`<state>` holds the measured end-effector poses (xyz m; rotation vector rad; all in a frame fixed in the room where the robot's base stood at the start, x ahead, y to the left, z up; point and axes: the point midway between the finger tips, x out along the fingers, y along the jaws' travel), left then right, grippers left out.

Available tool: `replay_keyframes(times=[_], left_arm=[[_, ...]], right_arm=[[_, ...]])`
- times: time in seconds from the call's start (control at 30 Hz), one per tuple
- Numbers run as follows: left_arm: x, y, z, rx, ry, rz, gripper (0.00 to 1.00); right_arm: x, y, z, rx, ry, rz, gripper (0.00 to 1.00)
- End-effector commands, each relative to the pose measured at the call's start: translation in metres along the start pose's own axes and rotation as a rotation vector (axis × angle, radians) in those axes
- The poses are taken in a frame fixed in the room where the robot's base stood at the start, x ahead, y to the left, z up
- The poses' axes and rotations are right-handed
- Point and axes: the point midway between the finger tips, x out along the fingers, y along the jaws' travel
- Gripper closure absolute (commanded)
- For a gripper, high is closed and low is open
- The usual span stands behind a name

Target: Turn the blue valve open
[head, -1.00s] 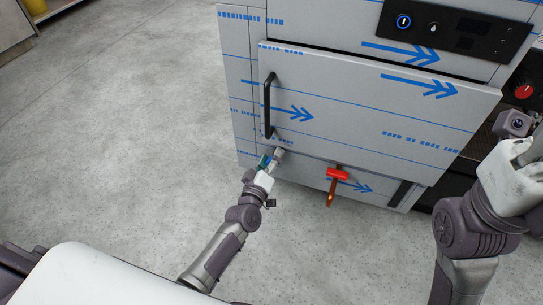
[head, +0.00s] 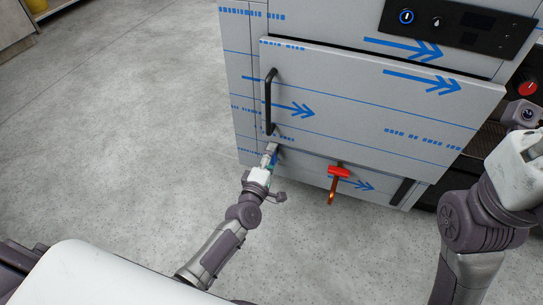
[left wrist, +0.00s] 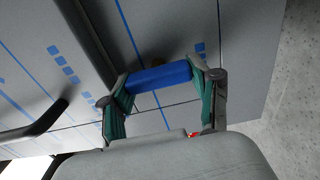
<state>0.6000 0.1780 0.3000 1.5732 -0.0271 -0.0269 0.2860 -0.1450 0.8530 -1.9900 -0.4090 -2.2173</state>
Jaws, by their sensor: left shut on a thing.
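The blue valve handle (left wrist: 158,77) shows as a short blue bar in the left wrist view. It sits low on the front of a steel appliance (head: 330,105). My left gripper (left wrist: 161,88) is shut on this bar, with one green-padded finger at each end. In the head view my left gripper (head: 267,163) is at the appliance's lower left, below the black door handle. There the gripper mostly hides the blue handle, with only a sliver of blue showing. The valve's body is hidden. My right arm is at the right edge, its fingers out of view.
A red-handled valve (head: 339,172) on a copper pipe is to the right of the left gripper. The black vertical door handle (head: 268,101) is just above. A control panel (head: 450,25) is at the top. The floor (head: 120,130) at left is clear.

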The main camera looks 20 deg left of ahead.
Motion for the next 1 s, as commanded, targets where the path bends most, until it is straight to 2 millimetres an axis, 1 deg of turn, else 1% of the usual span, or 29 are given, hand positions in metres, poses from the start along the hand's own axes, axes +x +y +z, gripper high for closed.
replay_keyframes(times=[0.5, 0.53, 0.67, 1.0], left_arm=[[-0.0001, -0.0005, -0.0015, -0.021, 0.003, -0.001, 0.73], [-0.0001, -0.0005, -0.0015, -0.021, 0.003, -0.001, 0.35], [-0.0001, -0.0005, -0.0011, -0.02, 0.002, -0.001, 0.13], [-0.0014, -0.0004, -0.0003, -0.018, 0.0, 0.0, 0.12]], right_arm=[[0.0001, 0.0003, -0.0003, 0.0, -0.001, 0.002, 0.6], [0.0001, 0.0004, -0.0003, -0.001, 0.0, 0.002, 0.6], [0.0, 0.0004, -0.0006, -0.001, 0.001, 0.002, 0.6], [-0.0007, 0.0006, -0.001, -0.001, -0.001, 0.002, 0.6]])
